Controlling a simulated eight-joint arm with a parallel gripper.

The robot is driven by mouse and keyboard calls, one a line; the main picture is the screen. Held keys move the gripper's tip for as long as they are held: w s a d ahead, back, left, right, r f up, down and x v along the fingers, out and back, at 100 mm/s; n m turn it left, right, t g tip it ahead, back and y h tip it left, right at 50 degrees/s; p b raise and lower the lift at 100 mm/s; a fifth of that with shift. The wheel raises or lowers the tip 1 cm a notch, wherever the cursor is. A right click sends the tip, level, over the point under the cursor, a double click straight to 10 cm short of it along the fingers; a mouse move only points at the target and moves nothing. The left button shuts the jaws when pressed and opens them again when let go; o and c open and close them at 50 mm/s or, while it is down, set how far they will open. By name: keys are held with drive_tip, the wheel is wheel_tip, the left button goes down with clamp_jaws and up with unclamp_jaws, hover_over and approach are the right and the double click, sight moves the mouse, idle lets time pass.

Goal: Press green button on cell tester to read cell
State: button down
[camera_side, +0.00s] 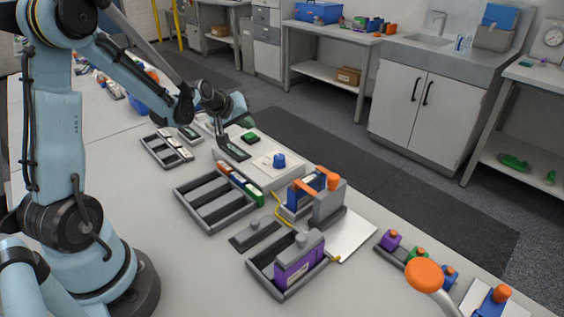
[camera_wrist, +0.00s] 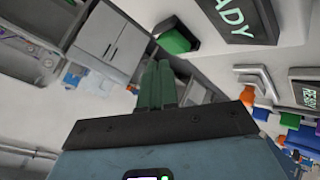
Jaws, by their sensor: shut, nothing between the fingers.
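The cell tester (camera_side: 262,172) is a pale box on the bench in the middle of the side view. Its green button (camera_side: 250,138) sits on top near the back, beside a dark display (camera_side: 236,151). In the wrist view the green button (camera_wrist: 178,36) is just beyond my fingertips, and the dark display (camera_wrist: 240,15) beside it shows green letters ending in "ADY". My gripper (camera_side: 221,136) points down left of the button, close to the display. In the wrist view my gripper (camera_wrist: 157,64) is shut and empty, its fingers together. Contact with the button is not visible.
A blue knob (camera_side: 279,161) stands on the tester. A grey slotted tray (camera_side: 213,212), a smaller tray with cells (camera_side: 166,150) and a purple block in a tray (camera_side: 299,262) stand nearby. A grey fixture with orange clamps (camera_side: 328,203) is at right.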

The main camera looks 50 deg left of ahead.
sight(247, 136)
drive_tip(key=shift+f, duration=0.15)
drive_tip(key=shift+f, duration=0.3)
drive_tip(key=shift+f, duration=0.5)
idle(0.8)
drive_tip(key=shift+r, duration=0.95)
drive_tip(key=shift+r, duration=2.5)
